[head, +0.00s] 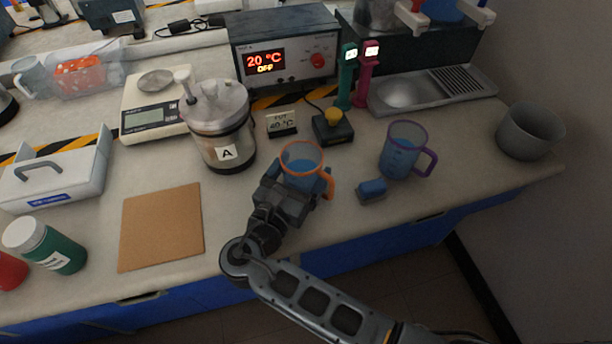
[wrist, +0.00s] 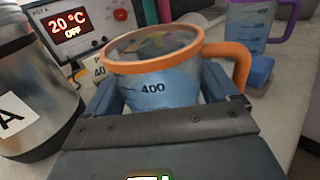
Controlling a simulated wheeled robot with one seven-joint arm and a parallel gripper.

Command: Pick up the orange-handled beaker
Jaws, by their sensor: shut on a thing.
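The orange-handled beaker (head: 301,160) is clear with an orange rim and blue contents. It stands upright near the front of the bench in the head view. In the wrist view the beaker (wrist: 152,75) fills the middle, its "400" mark facing me and its handle to the right. My gripper (head: 292,186) is shut on the beaker, with one finger on each side of its body. In the wrist view my gripper (wrist: 165,95) hides the beaker's lower part. I cannot tell whether its base touches the bench.
A purple-handled beaker (head: 402,150) and a blue block (head: 372,190) are to the right. A steel vessel marked A (head: 222,130) is to the left. A yellow-topped button box (head: 332,126) and a small sign (head: 281,124) stand behind. A brown board (head: 160,226) lies left.

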